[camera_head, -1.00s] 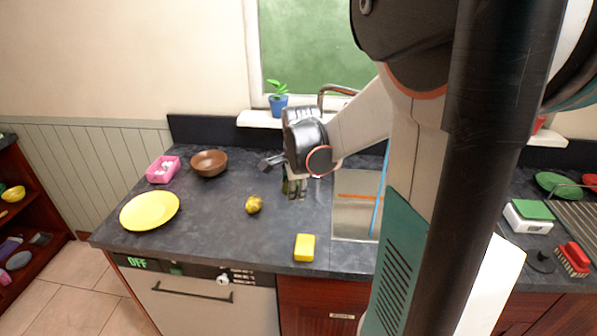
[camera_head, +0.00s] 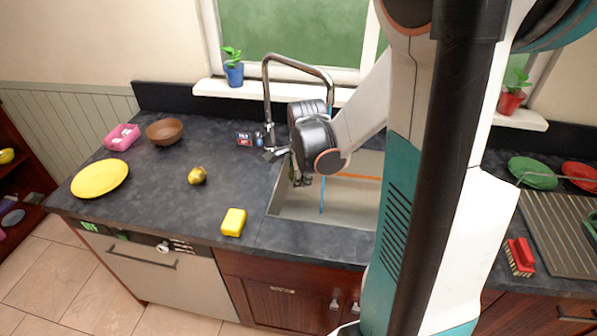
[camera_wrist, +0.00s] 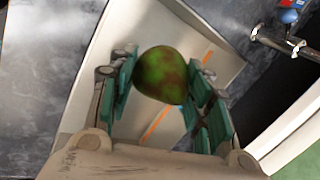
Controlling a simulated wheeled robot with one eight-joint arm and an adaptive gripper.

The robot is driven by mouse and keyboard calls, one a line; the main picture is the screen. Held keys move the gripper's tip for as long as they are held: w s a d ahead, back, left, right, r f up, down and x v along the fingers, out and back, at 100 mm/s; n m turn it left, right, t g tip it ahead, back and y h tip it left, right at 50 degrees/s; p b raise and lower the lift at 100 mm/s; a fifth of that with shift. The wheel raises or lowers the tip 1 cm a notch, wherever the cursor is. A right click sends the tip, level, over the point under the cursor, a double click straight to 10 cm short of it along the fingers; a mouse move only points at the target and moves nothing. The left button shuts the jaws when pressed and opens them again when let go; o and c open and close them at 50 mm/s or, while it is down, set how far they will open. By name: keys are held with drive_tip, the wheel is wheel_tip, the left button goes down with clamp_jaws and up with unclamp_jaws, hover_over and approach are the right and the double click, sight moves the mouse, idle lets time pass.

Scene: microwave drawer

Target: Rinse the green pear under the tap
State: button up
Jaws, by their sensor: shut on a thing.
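The green pear (camera_wrist: 162,75), mottled green and reddish brown, sits between the two green-padded fingers of my gripper (camera_wrist: 160,90) in the wrist view. My gripper is shut on it. In the head view my gripper (camera_head: 300,178) is over the left part of the sink (camera_head: 290,208), and the pear is hard to make out there. The tap (camera_head: 267,95) is a tall curved metal spout behind the sink, close to my wrist. A thin blue vertical streak (camera_head: 322,195) shows in the sink near the gripper.
A yellow sponge (camera_head: 233,222) lies left of the sink at the front. A small yellow-brown fruit (camera_head: 197,176), a yellow plate (camera_head: 100,178), a brown bowl (camera_head: 164,131) and a pink container (camera_head: 122,137) stand farther left. A red brush (camera_head: 520,257) lies right.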

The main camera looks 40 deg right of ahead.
drive_tip(key=w+d+f+b, duration=0.1)
drive_tip(key=w+d, duration=0.1)
drive_tip(key=d, duration=0.4)
drive_tip(key=w+d+f+b, duration=0.1)
drive_tip(key=w+d, duration=0.1)
drive_tip(key=d, duration=0.4)
drive_tip(key=shift+w+f, duration=0.25)
drive_tip(key=shift+w, duration=0.05)
idle(0.3)
drive_tip(key=shift+s, duration=0.2)
idle(0.3)
drive_tip(key=shift+s+d, duration=0.15)
drive_tip(key=shift+s, duration=0.2)
drive_tip(key=shift+w, duration=0.1)
drive_tip(key=shift+w+a+b, duration=0.2)
drive_tip(key=shift+w+b, duration=0.1)
drive_tip(key=shift+w, duration=0.15)
drive_tip(key=shift+a, duration=0.1)
drive_tip(key=s+a, duration=0.3)
drive_tip(key=a, duration=0.4)
drive_tip(key=shift+a, duration=0.15)
idle(0.7)
